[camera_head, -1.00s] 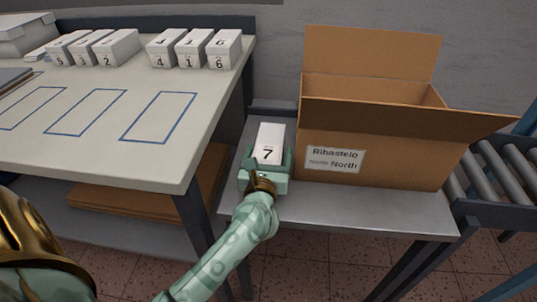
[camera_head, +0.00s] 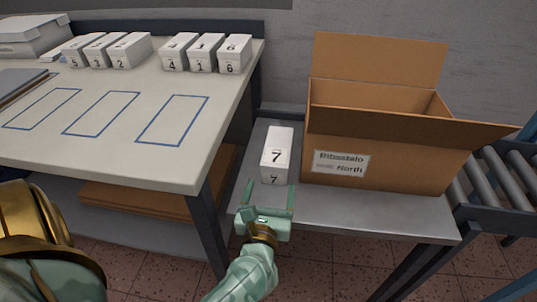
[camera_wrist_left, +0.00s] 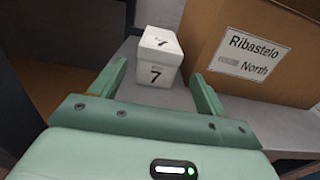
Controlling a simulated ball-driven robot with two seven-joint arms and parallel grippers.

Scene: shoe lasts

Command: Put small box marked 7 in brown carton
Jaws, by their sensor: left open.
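The small white box marked 7 (camera_head: 277,150) stands on the grey side table, left of the brown carton. It also shows in the left wrist view (camera_wrist_left: 156,62), beyond the fingertips. The brown carton (camera_head: 340,172) stands on the same table with its flaps up and out, and its label reads Ribastelo North. It also shows in the left wrist view (camera_wrist_left: 290,45). My left gripper (camera_head: 267,195) is open and empty, in front of the box and apart from it. The fingers point toward the box's near face. My right gripper is not in view.
The grey side table (camera_head: 350,213) has bare room in front of the carton. The larger pale table (camera_head: 130,150) at left carries several numbered white boxes (camera_head: 120,50) and blue outlines. A roller conveyor (camera_head: 500,180) stands at right.

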